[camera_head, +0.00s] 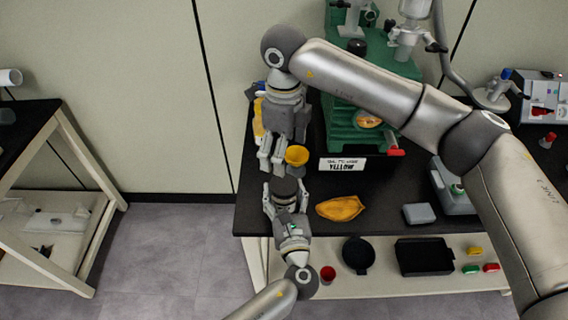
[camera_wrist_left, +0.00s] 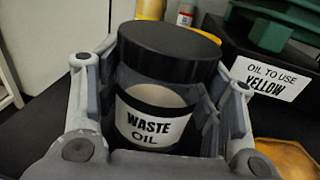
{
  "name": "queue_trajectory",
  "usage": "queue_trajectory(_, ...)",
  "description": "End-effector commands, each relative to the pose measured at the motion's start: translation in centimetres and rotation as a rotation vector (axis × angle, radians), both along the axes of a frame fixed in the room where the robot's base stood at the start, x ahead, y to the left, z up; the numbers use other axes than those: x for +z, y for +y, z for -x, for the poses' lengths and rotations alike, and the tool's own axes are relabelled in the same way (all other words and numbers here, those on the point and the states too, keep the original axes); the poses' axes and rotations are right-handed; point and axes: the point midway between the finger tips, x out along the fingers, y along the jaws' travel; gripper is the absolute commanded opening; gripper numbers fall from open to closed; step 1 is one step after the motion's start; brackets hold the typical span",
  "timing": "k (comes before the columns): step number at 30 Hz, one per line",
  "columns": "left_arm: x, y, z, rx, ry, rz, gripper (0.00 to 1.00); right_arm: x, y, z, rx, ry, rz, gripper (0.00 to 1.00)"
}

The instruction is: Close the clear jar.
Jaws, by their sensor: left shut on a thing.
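The clear jar (camera_wrist_left: 158,95) carries a label reading "WASTE OIL" and stands between the two fingers of my left gripper (camera_wrist_left: 160,80), which is shut on it. A black lid (camera_wrist_left: 168,50) sits on top of the jar, covering its mouth; I cannot tell whether it is screwed tight. In the head view my left gripper (camera_head: 285,202) is at the front left of the black table, around the dark jar top. My right gripper (camera_head: 272,158) points down just behind the jar. Its fingers are small here, and I cannot tell if they are open or shut.
A sign (camera_head: 342,164) stands before the green machine (camera_head: 358,120). A grey box (camera_head: 419,213) is further right. A shelf (camera_head: 320,292) below holds several items.

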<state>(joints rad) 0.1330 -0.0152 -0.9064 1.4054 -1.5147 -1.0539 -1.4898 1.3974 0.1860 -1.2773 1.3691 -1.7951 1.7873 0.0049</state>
Motion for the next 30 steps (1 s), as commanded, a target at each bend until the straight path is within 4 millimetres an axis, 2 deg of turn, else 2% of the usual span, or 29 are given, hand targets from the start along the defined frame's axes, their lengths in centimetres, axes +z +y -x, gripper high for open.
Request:
queue_trajectory(4, -0.03, 0.0, 0.01, 0.0, 0.0, 0.0, 0.0, 1.22, -0.01, 0.01, 0.0, 0.0, 0.001, 0.84)
queue_trajectory(13, -0.02, 0.0, 0.01, 0.0, 0.0, 0.0, 0.0, 1.41, 0.0, 0.03, 0.0, 0.001, 0.0, 0.84)
queue_trajectory(14, -0.02, 0.0, 0.01, 0.0, 0.0, 0.0, 0.65, 1.41, 0.0, 0.02, 0.0, 0.001, 0.0, 0.84)
queue_trajectory(15, -0.02, 0.0, 0.01, 0.0, 0.0, 0.0, 0.7, 1.4, 0.0, 0.02, 0.0, 0.001, 0.0, 0.84)
queue_trajectory(19, -0.02, 0.0, 0.01, 0.0, 0.0, 0.0, 0.86, 1.39, 0.0, 0.02, 0.0, 0.001, 0.0, 0.84)
queue_trajectory(30, -0.03, -0.02, 0.16, 0.0, 0.001, 0.0, 0.87, 1.37, 0.0, 0.02, 0.0, 0.001, 0.0, 0.84)
